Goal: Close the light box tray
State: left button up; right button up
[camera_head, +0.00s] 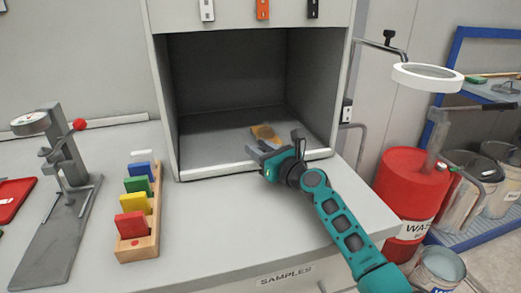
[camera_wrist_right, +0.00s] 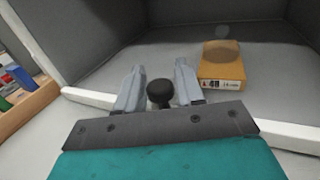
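The light box is a grey-lined booth (camera_head: 245,70) with an open front. Its tray (camera_head: 205,150) is the grey floor with a white front lip (camera_head: 215,172); it also shows in the right wrist view (camera_wrist_right: 130,70). My right gripper (camera_head: 280,146) is at the lip, right of the middle. In the wrist view its two fingers (camera_wrist_right: 160,85) are spread, with a black round knob (camera_wrist_right: 160,94) between them. Small gaps seem to show beside the knob; firm contact is not visible. My left gripper is out of view.
A yellow-orange block (camera_head: 264,133) with a printed label (camera_wrist_right: 222,84) lies on the tray. A wooden rack of coloured cards (camera_head: 138,222) and a gauge stand (camera_head: 60,180) stand left. A red drum (camera_head: 408,190) and a ring lamp (camera_head: 428,76) are right. The counter front is clear.

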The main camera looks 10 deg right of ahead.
jog(key=shift+o, duration=1)
jog(key=shift+w, duration=0.15)
jog(key=shift+s+d, duration=0.15)
jog(key=shift+s, duration=0.3)
jog(key=p+v, duration=0.2)
jog(key=v, duration=1)
jog(key=shift+s+d, duration=0.1)
